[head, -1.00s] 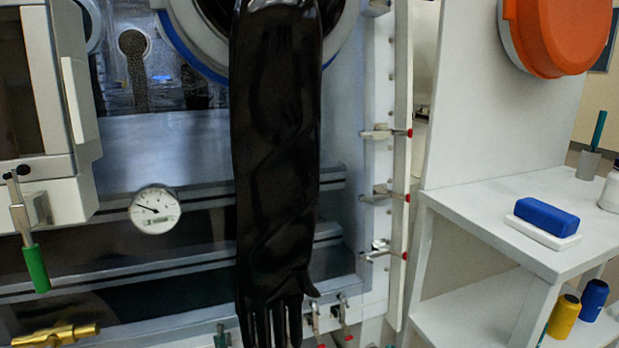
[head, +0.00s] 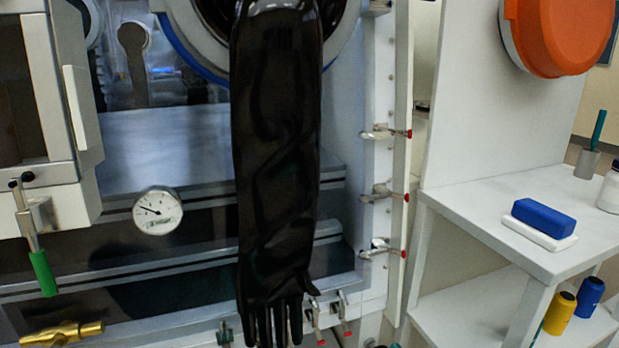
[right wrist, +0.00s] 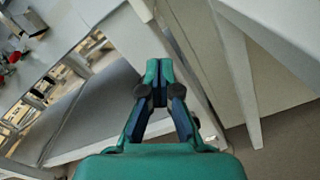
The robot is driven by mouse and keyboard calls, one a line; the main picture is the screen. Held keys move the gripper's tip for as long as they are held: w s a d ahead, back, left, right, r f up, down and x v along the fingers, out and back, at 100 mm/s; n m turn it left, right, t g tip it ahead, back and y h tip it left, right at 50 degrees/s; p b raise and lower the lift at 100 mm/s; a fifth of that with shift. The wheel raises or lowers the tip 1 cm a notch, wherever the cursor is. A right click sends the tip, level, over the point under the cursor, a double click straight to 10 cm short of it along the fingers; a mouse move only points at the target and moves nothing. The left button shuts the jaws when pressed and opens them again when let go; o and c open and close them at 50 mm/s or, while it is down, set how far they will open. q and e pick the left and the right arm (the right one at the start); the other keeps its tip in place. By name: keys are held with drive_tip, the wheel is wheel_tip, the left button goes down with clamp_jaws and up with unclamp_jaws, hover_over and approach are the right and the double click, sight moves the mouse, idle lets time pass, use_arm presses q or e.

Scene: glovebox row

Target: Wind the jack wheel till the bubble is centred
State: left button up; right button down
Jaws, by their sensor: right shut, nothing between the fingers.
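I see no jack wheel and no bubble level in either view. My right gripper (right wrist: 160,80) shows in the right wrist view, with its green and dark blue fingers together and nothing between them. It is in the air beside white framework and a grey panel, touching nothing that I can make out. No gripper shows in the head view. My left gripper is out of sight.
A long black glove (head: 278,150) hangs in front of the glovebox window. A round dial gauge (head: 158,210), a green-handled clamp (head: 43,272) and a brass fitting (head: 62,333) are at left. A white bench (head: 490,215) at right bears a blue block (head: 545,218).

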drive_tip(key=v, duration=0.4)
drive_tip(key=shift+s+d+r+p, duration=0.1)
drive_tip(key=shift+s+p, duration=0.2)
idle(0.4)
